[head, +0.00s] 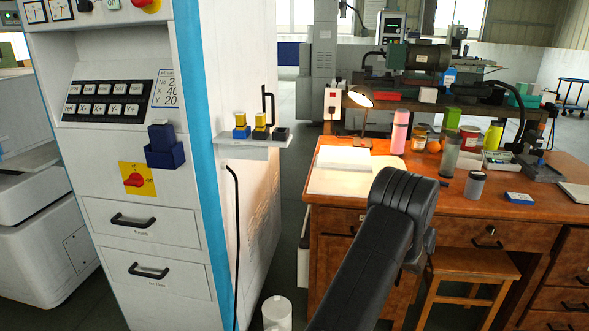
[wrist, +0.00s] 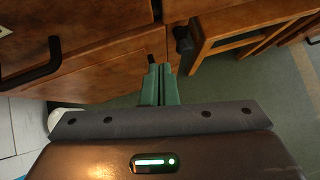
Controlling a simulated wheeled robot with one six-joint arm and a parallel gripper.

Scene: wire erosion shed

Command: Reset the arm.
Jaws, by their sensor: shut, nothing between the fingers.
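My arm reaches forward from the bottom of the head view, its dark elbow in front of the wooden desk (head: 345,219). My gripper is hidden in that view. In the wrist view my gripper (wrist: 157,72) has its two green fingers together with nothing between them.
A white machine cabinet (head: 190,215) with a blue edge and a small side shelf (head: 250,148) stands at left. The stool (head: 470,262) is under the desk. The desk bears a lamp (head: 359,97), a pink bottle (head: 400,131) and jars. Floor shows between cabinet and desk.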

